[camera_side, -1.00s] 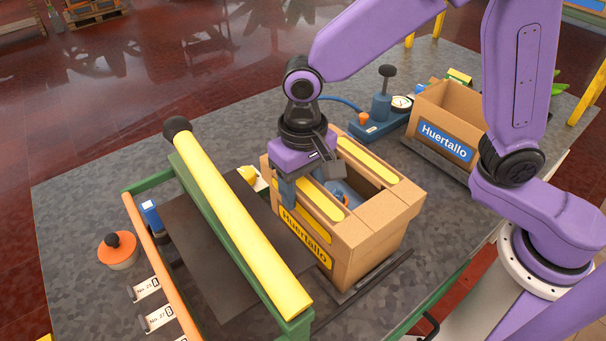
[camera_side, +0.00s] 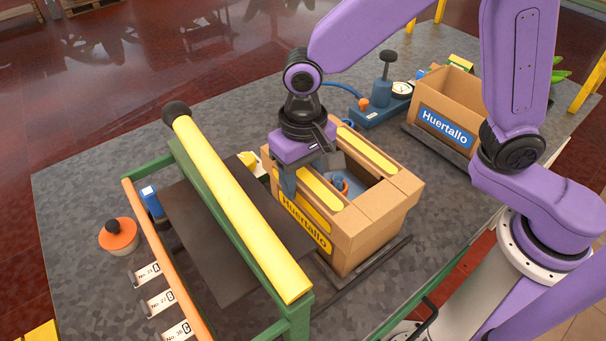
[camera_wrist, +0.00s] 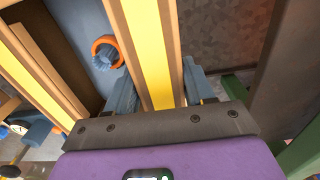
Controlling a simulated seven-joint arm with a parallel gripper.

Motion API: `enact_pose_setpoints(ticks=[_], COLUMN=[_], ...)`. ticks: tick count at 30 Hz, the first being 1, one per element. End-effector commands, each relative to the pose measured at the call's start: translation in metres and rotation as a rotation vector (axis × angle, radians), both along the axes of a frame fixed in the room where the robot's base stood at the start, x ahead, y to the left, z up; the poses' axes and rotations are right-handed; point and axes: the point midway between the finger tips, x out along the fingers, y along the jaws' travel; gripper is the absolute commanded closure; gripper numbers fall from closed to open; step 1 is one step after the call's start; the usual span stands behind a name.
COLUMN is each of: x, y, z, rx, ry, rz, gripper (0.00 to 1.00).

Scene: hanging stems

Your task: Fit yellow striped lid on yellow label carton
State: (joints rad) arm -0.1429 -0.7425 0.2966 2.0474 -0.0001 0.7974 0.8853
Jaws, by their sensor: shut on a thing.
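The yellow label carton (camera_side: 365,235) stands upright in the middle of the bench. The lid (camera_side: 377,155), a cardboard frame with yellow stripes and an open middle, lies over the carton's top, roughly in line with it. I cannot tell whether it is fully seated. My gripper (camera_side: 311,176) points down at the lid's left side, shut on that striped bar. In the wrist view my gripper (camera_wrist: 160,85) has one finger on each side of the lid's bar (camera_wrist: 150,50). A blue thing with an orange ring (camera_wrist: 104,52) shows through the opening.
Left of the carton, a green frame carries a yellow padded bar (camera_side: 240,210) above a dark plate (camera_side: 195,225). A blue-label carton (camera_side: 445,105) stands at the back right, near a blue gauge stand (camera_side: 382,95). An orange-topped knob (camera_side: 118,235) is at the left.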

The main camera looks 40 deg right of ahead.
Motion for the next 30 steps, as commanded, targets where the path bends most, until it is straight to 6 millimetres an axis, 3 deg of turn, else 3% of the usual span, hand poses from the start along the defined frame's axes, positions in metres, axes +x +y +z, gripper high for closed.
enact_pose_setpoints(ticks=[30], x=[0.0], y=[0.0], z=[-0.011], rx=[0.0], ry=[0.0], rz=[0.0], gripper=[0.69])
